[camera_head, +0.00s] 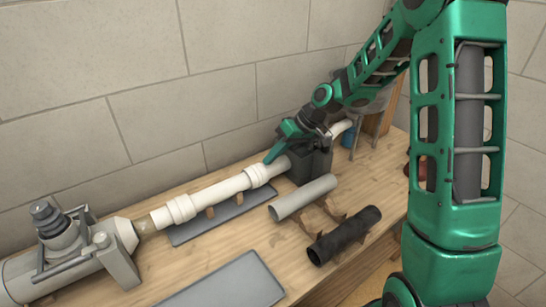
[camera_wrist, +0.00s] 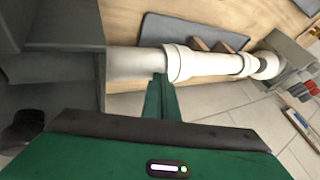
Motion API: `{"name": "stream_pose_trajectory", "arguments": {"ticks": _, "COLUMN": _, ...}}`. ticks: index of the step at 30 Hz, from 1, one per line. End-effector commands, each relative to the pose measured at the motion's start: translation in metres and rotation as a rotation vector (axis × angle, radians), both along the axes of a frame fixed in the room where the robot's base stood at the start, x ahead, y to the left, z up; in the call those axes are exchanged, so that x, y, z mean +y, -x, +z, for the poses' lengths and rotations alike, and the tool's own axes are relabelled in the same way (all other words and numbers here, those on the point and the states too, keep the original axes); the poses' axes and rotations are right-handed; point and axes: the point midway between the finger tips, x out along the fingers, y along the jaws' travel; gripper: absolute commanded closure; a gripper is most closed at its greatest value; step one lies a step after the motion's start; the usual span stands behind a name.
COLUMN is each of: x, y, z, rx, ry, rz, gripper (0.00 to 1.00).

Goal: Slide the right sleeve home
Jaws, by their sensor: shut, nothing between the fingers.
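The right sleeve (camera_head: 257,176) is a white collar at the right end of a white pipe (camera_head: 220,191). A grey pipe stub (camera_wrist: 130,62) runs from its right end into a dark grey block (camera_head: 316,163). My gripper (camera_head: 268,160) is shut and empty, its tips low at the sleeve's right end, beside the stub. In the wrist view the shut fingers (camera_wrist: 161,82) are close against the end rim of the right sleeve (camera_wrist: 180,62); whether they touch it I cannot tell. The left sleeve (camera_head: 178,210) sits at the pipe's other end, near a valve assembly (camera_head: 75,245).
A loose grey pipe (camera_head: 303,197) and a black pipe (camera_head: 344,235) lie on small wooden cradles in front. A grey mat (camera_head: 205,228) lies under the white pipe, and a grey plate (camera_head: 228,284) lies nearer. The tiled wall (camera_head: 150,70) is close behind.

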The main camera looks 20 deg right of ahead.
Motion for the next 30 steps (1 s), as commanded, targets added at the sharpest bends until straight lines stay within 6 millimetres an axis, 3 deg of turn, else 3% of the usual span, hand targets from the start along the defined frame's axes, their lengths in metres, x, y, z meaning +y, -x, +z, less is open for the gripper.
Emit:
{"name": "stream_pose_trajectory", "arguments": {"ticks": 4, "x": 0.002, "y": 0.001, "z": 0.0, "rx": -0.001, "ry": 0.0, "rz": 0.001, "gripper": 1.0}}
{"name": "stream_pose_trajectory", "arguments": {"ticks": 10, "x": 0.021, "y": 0.008, "z": 0.001, "rx": 0.0, "ry": -0.001, "rz": 0.001, "gripper": 1.0}}
{"name": "stream_pose_trajectory", "arguments": {"ticks": 20, "x": 0.021, "y": 0.008, "z": 0.0, "rx": 0.002, "ry": -0.002, "rz": 0.002, "gripper": 1.0}}
{"name": "stream_pose_trajectory", "arguments": {"ticks": 24, "x": 0.013, "y": 0.005, "z": 0.0, "rx": 0.001, "ry": -0.002, "rz": 0.002, "gripper": 1.0}}
{"name": "stream_pose_trajectory", "arguments": {"ticks": 30, "x": -0.016, "y": -0.004, "z": 0.001, "rx": -0.002, "ry": 0.0, "rz": 0.002, "gripper": 1.0}}
